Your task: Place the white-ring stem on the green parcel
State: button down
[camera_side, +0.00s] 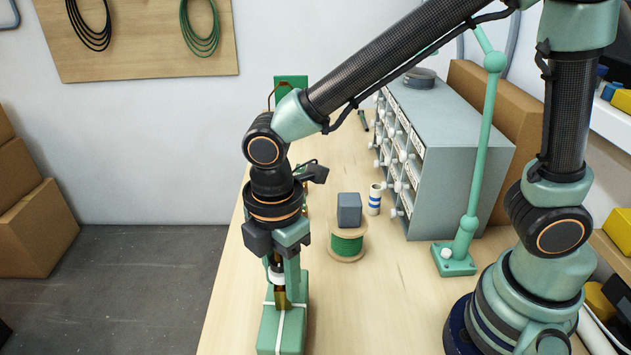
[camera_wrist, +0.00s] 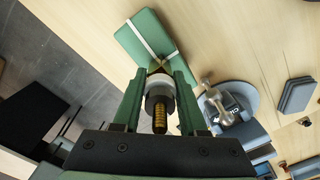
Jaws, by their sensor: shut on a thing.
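The white-ring stem (camera_side: 279,282) is brass-coloured with a white ring, and it hangs upright between the fingers of my gripper (camera_side: 283,272). In the wrist view, the white ring (camera_wrist: 160,88) and the stem's threaded brass end show between the two green fingers, which are shut on it. The green parcel (camera_side: 284,333), tied with white string, lies on the bench at its front left edge. The stem's lower end is over the parcel's top near the string crossing; I cannot tell whether it touches. The parcel (camera_wrist: 137,42) also shows beyond the fingers in the wrist view.
Behind are a blue-and-white roll (camera_side: 375,198) and a grey drawer cabinet (camera_side: 455,170). A green post (camera_side: 481,150) stands further right. Bench before the spool is clear.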

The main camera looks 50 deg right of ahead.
jog(key=shift+f, duration=0.1)
jog(key=shift+c, duration=2.2)
grip_release()
jog(key=shift+f, duration=0.1)
notch_tip(320, 180, up, 11)
jog(key=shift+r, duration=0.6)
jog(key=d+m+t, duration=0.5)
jog(key=d+m, duration=1.3)
jog(key=d, duration=0.3)
jog(key=shift+w+d+r+t, duration=0.2)
jog(key=shift+w+d+t, duration=0.1)
jog(key=shift+w+d, duration=0.05)
